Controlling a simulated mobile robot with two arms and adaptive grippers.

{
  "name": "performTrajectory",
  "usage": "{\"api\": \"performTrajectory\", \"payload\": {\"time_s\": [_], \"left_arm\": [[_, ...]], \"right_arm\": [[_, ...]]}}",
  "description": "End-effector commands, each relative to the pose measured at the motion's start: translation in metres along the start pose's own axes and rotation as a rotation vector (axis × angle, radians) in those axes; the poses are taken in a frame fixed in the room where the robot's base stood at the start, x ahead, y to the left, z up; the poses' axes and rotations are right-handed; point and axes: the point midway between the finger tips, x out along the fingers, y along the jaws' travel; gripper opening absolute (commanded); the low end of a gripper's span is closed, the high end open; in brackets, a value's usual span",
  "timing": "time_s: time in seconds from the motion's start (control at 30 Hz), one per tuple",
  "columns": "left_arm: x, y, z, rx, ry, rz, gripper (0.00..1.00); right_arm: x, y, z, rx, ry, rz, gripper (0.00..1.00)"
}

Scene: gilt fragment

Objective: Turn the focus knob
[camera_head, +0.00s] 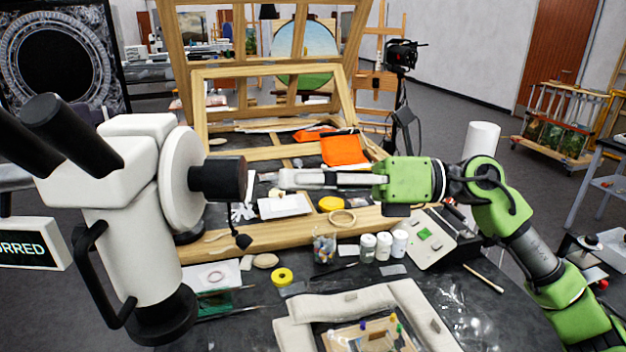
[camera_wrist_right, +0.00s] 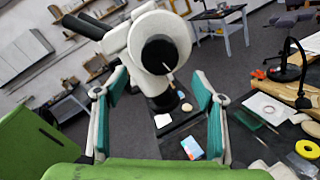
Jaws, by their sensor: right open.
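The focus knob (camera_head: 222,178) is a black cylinder on the right side of a white microscope (camera_head: 130,200) with dark eyepieces, at the left of the head view. In the right wrist view the knob (camera_wrist_right: 160,54) shows end-on as a dark disc with a thin light mark, ahead of the jaws. My right gripper (camera_head: 284,178), on a green arm, points left at the knob. It is open and empty, with a gap between its tips and the knob. In the wrist view its teal-padded fingers (camera_wrist_right: 160,88) stand wide apart. My left gripper is not in view.
A wooden easel frame (camera_head: 270,70) stands behind. White jars (camera_head: 383,246), yellow tape (camera_head: 282,277) and a padded frame (camera_head: 395,300) lie on the dark table below my right arm. A small dark item hangs below the knob.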

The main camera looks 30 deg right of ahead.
Motion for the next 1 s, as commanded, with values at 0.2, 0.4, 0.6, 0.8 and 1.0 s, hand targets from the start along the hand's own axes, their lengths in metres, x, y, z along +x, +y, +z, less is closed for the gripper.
{"api": "performTrajectory", "payload": {"time_s": [0.2,0.4,0.6,0.8,1.0], "left_arm": [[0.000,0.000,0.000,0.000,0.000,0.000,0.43],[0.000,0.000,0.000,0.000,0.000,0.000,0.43],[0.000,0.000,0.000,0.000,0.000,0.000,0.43],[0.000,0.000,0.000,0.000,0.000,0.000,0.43],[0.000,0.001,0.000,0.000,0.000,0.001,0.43]], "right_arm": [[-0.015,0.000,0.000,0.001,-0.001,-0.001,0.63],[-0.017,0.000,0.000,0.000,0.000,0.000,0.63],[-0.016,0.000,0.000,0.000,0.000,0.000,0.63],[-0.016,0.000,0.000,0.000,0.000,-0.001,0.63],[-0.016,0.000,0.000,0.000,0.000,-0.001,0.63]]}}
